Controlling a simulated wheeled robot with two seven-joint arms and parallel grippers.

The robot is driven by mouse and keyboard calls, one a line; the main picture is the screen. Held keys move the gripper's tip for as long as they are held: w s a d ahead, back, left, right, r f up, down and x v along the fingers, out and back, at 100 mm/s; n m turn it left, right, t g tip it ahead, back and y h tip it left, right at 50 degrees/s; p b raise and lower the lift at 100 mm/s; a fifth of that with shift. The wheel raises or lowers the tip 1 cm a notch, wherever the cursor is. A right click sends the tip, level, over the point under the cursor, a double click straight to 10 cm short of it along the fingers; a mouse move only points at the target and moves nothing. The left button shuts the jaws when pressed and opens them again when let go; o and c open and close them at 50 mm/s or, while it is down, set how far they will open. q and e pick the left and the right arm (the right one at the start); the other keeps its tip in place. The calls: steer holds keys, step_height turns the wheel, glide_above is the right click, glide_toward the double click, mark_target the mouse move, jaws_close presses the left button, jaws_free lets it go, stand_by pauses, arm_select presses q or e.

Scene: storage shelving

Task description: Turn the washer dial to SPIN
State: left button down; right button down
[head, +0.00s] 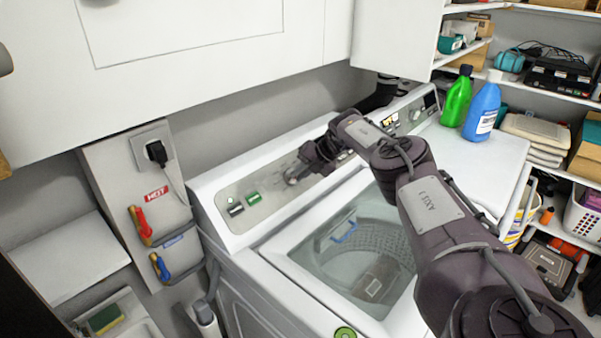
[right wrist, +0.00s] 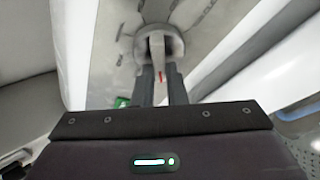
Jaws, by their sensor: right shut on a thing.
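The washer (head: 270,262) stands in the middle of the head view, with a grey control panel (head: 222,192) along its back. The round grey dial (right wrist: 172,42) shows at the top of the right wrist view, on the panel. Its raised grip with a red mark lies between my fingers. My right gripper (right wrist: 160,85) is shut on the dial; in the head view it reaches the panel from the right and largely hides the dial (head: 291,179). The printed labels around the dial are too blurred to read. My left gripper is not in view.
The washer's glass lid (head: 350,240) is below my right arm. Green (head: 457,97) and blue (head: 483,112) bottles stand on the neighbouring machine (head: 470,150). Red (head: 140,225) and blue (head: 160,267) taps are at left. White cabinets (head: 190,60) overhang the back.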

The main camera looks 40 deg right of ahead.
steer(key=c, duration=1.5)
jaws_free()
steer(key=shift+f, duration=0.1)
steer(key=shift+o, duration=0.2)
steer(key=v, duration=0.7)
steer(key=shift+s+r, duration=0.2)
steer(key=shift+r, duration=0.1)
steer(key=shift+d, duration=0.1)
